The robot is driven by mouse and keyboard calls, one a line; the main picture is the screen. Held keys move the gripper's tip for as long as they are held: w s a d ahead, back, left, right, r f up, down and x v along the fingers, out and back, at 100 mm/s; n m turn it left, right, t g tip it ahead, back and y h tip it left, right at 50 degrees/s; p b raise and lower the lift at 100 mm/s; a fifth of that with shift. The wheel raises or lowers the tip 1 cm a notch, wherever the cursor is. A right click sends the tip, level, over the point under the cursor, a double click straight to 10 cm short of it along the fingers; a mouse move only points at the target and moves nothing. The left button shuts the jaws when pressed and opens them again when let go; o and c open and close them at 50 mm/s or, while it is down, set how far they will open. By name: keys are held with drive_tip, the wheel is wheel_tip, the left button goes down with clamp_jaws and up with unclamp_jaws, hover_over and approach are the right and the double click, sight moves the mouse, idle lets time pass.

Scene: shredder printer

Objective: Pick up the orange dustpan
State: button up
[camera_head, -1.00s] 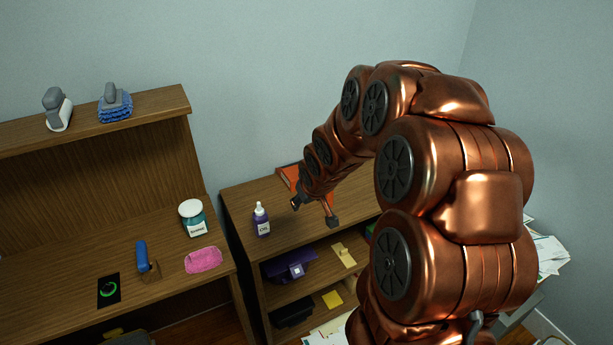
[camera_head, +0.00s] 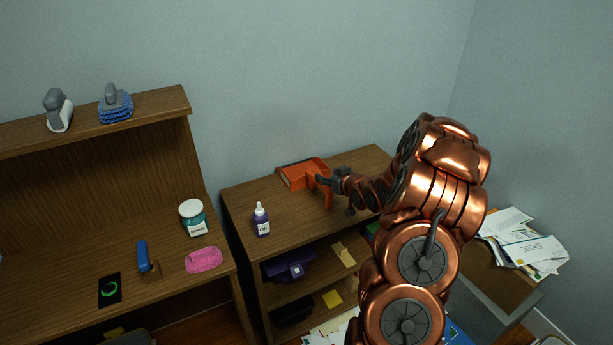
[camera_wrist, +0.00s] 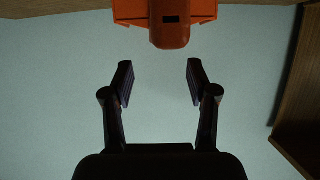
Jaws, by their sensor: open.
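The orange dustpan (camera_head: 304,172) lies on top of the wooden shelf unit, near its back edge, with its handle toward the right front. In the wrist view the dustpan (camera_wrist: 168,14) shows at the top, its handle end pointing down toward the space between my fingers. My gripper (camera_head: 335,190) is at the handle side of the dustpan in the head view. In the wrist view my gripper (camera_wrist: 158,82) is open with nothing between its fingertips; the handle end lies just beyond them.
A purple bottle (camera_head: 261,220) stands on the same shelf top, left of my gripper. A desk (camera_head: 70,260) at left holds a teal jar (camera_head: 193,217) and a pink cloth (camera_head: 203,260). Papers (camera_head: 520,240) lie at right. The wall (camera_head: 300,80) stands behind the shelf.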

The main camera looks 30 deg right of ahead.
sight(316, 172)
drive_tip(key=shift+p+x, duration=0.3)
drive_tip(key=shift+x, duration=0.85)
drive_tip(key=shift+w+a+f+p, duration=0.2)
drive_tip(key=shift+w+p, duration=0.1)
drive_tip(key=shift+w, duration=0.2)
drive_tip(key=shift+w+a+f+p, duration=0.1)
drive_tip(key=shift+w+f+p, duration=0.15)
drive_tip(key=shift+w, duration=0.25)
drive_tip(key=shift+w+a+f+p, duration=0.1)
drive_tip(key=shift+w+f+p, duration=0.15)
drive_tip(key=shift+w, duration=0.25)
drive_tip(key=shift+p+x, duration=0.35)
drive_tip(key=shift+x, duration=0.7)
drive_tip(key=shift+f, duration=0.1)
clamp_jaws()
